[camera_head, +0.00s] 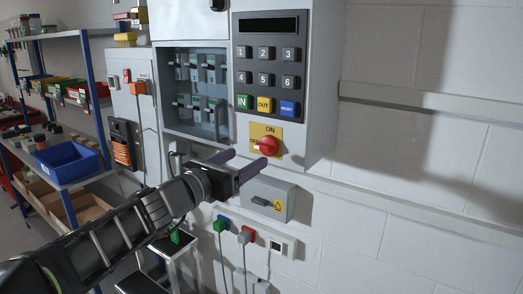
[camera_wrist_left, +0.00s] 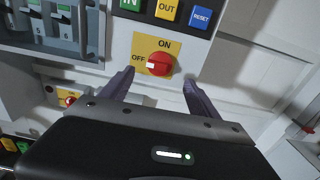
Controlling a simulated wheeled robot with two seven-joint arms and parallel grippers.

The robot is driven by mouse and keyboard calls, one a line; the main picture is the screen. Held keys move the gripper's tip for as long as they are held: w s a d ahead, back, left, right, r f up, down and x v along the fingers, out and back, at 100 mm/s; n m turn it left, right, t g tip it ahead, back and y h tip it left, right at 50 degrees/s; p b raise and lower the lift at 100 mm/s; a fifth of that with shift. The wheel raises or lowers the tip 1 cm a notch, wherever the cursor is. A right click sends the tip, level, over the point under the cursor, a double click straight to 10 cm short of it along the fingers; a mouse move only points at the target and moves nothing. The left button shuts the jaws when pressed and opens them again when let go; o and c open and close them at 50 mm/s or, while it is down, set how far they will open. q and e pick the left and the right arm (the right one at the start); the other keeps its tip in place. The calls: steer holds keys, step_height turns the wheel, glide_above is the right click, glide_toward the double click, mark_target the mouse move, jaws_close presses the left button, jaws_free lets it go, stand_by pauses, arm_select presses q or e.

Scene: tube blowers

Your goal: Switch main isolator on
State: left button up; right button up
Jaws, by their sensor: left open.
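The main isolator is a red rotary knob (camera_head: 269,146) on a yellow plate (camera_head: 257,131) marked ON and OFF, below the keypad on the grey cabinet. It also shows in the left wrist view (camera_wrist_left: 161,63), where its white mark points left, toward OFF. My left gripper (camera_head: 241,161) is open and empty, its purple fingers pointing at the panel, a little left of and below the knob in the head view. In the left wrist view the fingertips (camera_wrist_left: 158,78) spread to either side of the knob, apparently apart from it. My right gripper is in neither view.
Green IN, yellow OUT and blue RESET buttons (camera_head: 264,104) sit just above the knob. A glass-fronted switch box (camera_head: 165,137) is to the left. A grey box with a warning label (camera_head: 283,212) projects below. Blue shelving (camera_head: 92,90) stands far left.

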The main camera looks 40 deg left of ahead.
mark_target(263, 149)
arm_select(q)
steer(key=w, duration=0.7)
steer(key=shift+w+a, duration=0.1)
steer(key=shift+w, duration=0.3)
steer(key=shift+c, duration=0.5)
steer(key=c, duration=1.3)
steer(key=shift+o, duration=0.2)
